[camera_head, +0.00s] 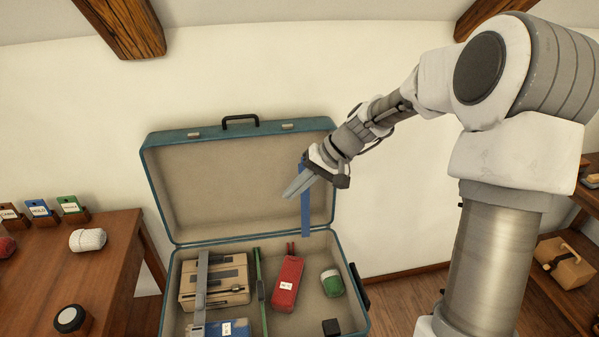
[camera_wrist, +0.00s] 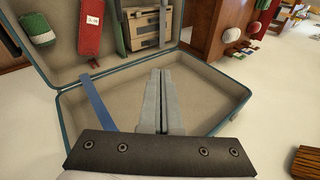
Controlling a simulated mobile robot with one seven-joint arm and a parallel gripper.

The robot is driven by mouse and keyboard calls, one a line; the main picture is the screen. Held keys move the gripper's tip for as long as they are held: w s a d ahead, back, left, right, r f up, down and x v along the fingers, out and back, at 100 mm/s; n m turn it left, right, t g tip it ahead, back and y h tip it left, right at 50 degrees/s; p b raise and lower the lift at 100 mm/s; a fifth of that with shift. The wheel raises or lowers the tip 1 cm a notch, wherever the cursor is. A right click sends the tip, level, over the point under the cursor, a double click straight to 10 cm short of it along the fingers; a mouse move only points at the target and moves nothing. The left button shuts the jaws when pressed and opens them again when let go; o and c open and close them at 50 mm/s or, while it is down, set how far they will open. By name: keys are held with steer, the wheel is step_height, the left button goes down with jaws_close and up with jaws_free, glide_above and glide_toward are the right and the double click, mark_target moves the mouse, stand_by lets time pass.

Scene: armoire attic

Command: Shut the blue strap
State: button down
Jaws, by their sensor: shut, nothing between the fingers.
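The blue strap (camera_head: 306,205) hangs down the inside of the raised lid of a teal suitcase (camera_head: 240,242), near the lid's right side. In the wrist view the blue strap (camera_wrist: 98,103) shows as a straight band left of my fingers. My gripper (camera_head: 287,196) is in front of the lid, just left of the strap, its fingers shut and empty; they also show together in the wrist view (camera_wrist: 160,75). Part of the strap's upper end is hidden behind my gripper in the head view. Whether the fingers touch the strap, I cannot tell.
The case holds a tan box (camera_head: 215,280) under a grey strap, a green strap (camera_head: 260,290), a red pouch (camera_head: 287,283), a green-and-white item (camera_head: 331,283) and a blue item (camera_head: 215,328). A wooden table (camera_head: 60,262) stands left; a shelf (camera_head: 570,295) stands right.

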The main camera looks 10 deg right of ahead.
steer(key=w+d+f+m+t+y+b, duration=0.3)
steer(key=w+d+f+y+b, duration=0.15)
steer(key=w+d+f, duration=0.4)
steer(key=m+t+y+b, duration=0.2)
steer(key=m+t, duration=0.2)
steer(key=t, duration=0.1)
glide_toward(305, 201)
step_height(305, 201, up, 4)
steer(key=w+d, duration=0.2)
steer(key=b+x, duration=0.1)
steer(key=x, duration=0.8)
steer(key=shift+w+t+b, duration=0.3)
steer(key=shift+w, duration=0.2)
steer(key=shift+s+d+h, duration=0.1)
steer(key=shift+s+h, duration=0.05)
steer(key=shift+h, duration=0.1)
